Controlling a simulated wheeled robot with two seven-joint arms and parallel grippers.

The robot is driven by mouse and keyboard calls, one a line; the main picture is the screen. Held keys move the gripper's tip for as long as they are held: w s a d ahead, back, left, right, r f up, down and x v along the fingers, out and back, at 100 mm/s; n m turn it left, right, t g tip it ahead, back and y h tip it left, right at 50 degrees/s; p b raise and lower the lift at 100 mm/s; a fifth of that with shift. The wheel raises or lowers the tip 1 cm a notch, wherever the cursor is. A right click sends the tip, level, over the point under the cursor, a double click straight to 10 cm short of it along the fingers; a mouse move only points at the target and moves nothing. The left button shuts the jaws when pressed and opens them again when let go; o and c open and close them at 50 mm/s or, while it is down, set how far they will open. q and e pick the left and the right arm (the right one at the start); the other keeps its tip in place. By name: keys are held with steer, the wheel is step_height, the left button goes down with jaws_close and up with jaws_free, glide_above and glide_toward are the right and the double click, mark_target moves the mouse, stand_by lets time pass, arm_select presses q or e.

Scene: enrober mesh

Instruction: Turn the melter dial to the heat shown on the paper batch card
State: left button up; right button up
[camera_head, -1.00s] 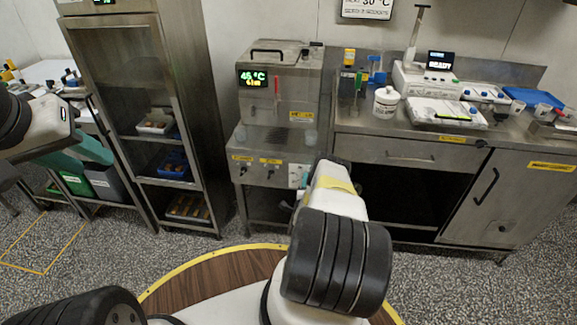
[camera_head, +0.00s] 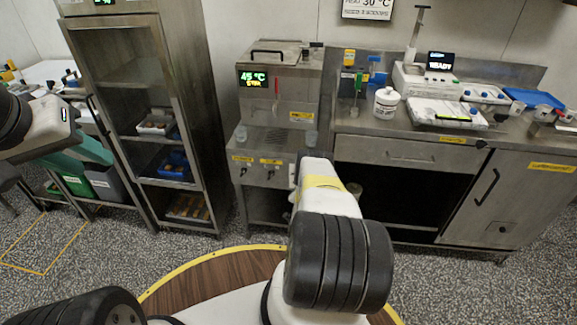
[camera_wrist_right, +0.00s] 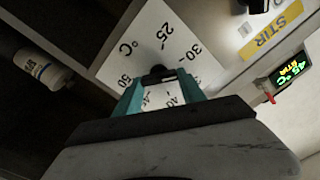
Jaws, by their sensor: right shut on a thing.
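The melter (camera_head: 285,110) is a steel box on a steel stand, and its display (camera_head: 258,78) reads 45 °C. The dial plate (camera_wrist_right: 150,32) is white with 25, 30, 40 and 50 readable in the right wrist view. My right gripper (camera_wrist_right: 161,88) has its teal fingers shut on the black dial knob (camera_wrist_right: 158,72). The knob's pointer cannot be made out. My right arm hides the dial in the head view.
A yellow STIR label (camera_wrist_right: 272,30) is beside the dial plate. A steel counter (camera_head: 400,135) with a white tub (camera_head: 386,103) and scales is right of the melter. A glass-fronted cabinet (camera_head: 135,100) stands left. Open floor lies between cabinet and melter.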

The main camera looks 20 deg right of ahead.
steer(key=shift+a+f+n, duration=0.1)
steer(key=shift+a+n, duration=0.05)
steer(key=shift+n, duration=1.65)
steer(key=o, duration=1.4)
steer(key=shift+c, duration=0.2)
steer(key=v, duration=0.7)
steer(key=shift+s, duration=0.4)
steer(key=shift+s+a, duration=0.1)
steer(key=shift+a, duration=0.1)
